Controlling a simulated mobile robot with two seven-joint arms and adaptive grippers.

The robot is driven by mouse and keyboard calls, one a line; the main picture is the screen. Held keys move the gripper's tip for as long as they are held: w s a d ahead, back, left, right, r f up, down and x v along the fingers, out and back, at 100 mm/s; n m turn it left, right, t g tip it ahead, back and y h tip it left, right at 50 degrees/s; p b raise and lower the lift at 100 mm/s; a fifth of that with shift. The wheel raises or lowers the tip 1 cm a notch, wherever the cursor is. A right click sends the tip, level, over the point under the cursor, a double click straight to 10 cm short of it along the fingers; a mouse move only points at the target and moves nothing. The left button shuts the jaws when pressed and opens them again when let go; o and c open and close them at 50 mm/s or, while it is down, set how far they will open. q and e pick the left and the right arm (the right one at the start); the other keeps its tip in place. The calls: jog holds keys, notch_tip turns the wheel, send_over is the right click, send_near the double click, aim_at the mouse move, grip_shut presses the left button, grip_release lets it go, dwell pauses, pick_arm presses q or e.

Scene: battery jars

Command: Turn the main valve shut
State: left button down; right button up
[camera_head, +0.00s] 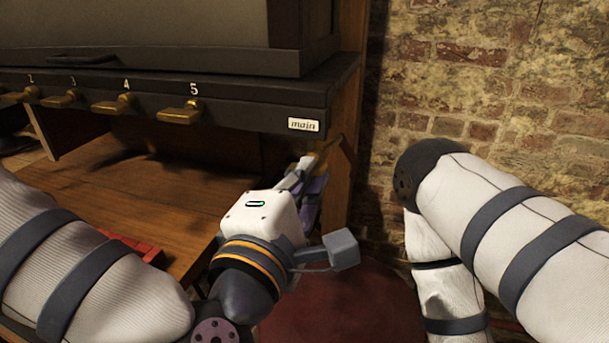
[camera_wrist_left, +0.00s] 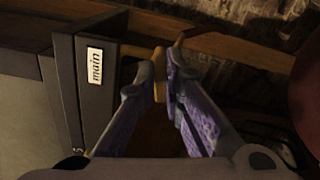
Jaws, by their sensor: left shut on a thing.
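The main valve's brass lever (camera_wrist_left: 159,60) sits between the fingers of my left gripper (camera_wrist_left: 161,78) in the left wrist view. The gripper is shut on it, and the fingers hide part of the lever. In the head view my left gripper (camera_head: 308,168) reaches past the right end of the dark panel, below the white "main" label (camera_head: 304,125). The label also shows in the left wrist view (camera_wrist_left: 95,66), left of the fingers. My right arm shows at the right of the head view, but its gripper is out of frame.
Brass levers, including 4 (camera_head: 115,104) and 5 (camera_head: 181,112), line the dark panel edge (camera_head: 240,112). A wooden shelf (camera_head: 130,195) lies below it, with a red object (camera_head: 150,252) near its front. A brick wall (camera_head: 470,80) stands right. A dark red round surface (camera_head: 350,305) is below.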

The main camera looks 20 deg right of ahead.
pick_arm(q)
jog(key=shift+m, duration=1.4)
jog(key=c, duration=1.7)
grip_release()
jog(key=shift+w, duration=0.1)
